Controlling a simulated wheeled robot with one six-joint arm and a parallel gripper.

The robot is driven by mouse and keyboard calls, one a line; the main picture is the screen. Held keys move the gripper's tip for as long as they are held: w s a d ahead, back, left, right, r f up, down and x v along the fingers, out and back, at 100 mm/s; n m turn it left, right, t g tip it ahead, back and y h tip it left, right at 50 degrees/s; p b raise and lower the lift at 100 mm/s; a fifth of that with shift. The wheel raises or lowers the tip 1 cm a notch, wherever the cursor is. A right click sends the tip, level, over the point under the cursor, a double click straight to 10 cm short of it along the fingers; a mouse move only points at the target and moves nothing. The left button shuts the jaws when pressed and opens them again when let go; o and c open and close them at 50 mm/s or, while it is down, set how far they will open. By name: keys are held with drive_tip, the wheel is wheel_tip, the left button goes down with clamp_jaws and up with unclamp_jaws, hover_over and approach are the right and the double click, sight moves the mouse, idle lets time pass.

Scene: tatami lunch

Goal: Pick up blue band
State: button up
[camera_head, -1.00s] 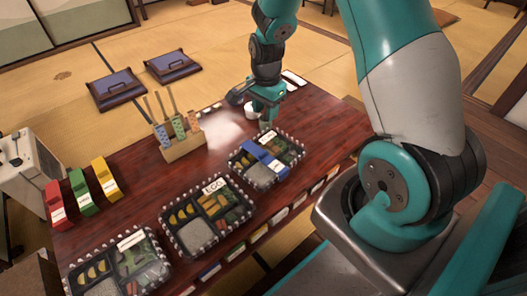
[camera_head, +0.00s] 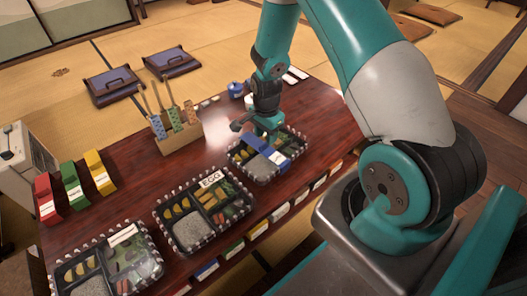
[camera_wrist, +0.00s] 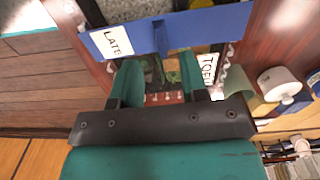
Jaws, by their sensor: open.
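The blue band (camera_head: 262,146) lies across the top of the right-hand lunch box (camera_head: 236,163), with a pale part toward its near end. In the wrist view the blue band (camera_wrist: 205,27) spans the top of the picture and carries a white label reading "LATE" (camera_wrist: 112,42). My gripper (camera_head: 260,129) is over the far side of that box, close to the band. In the wrist view my gripper (camera_wrist: 160,74) is open, its two fingers apart with food compartments showing between them. Whether the fingers touch the band I cannot tell.
Two more lunch boxes stand to the left, the middle one with an "EGG" label (camera_head: 210,181). Red (camera_head: 47,197), green (camera_head: 75,190) and yellow (camera_head: 100,172) bands stand at the table's left end. A wooden holder (camera_head: 178,138) stands behind. A white roll (camera_wrist: 278,82) shows in the wrist view.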

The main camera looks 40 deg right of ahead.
sight(265, 143)
wheel_tip(265, 143, down, 4)
drive_tip(key=shift+w+a+r+b, duration=0.1)
drive_tip(key=shift+r+b, duration=0.05)
drive_tip(key=shift+b, duration=0.5)
clamp_jaws()
drive_tip(key=shift+r, duration=0.1)
drive_tip(key=shift+r, duration=0.1)
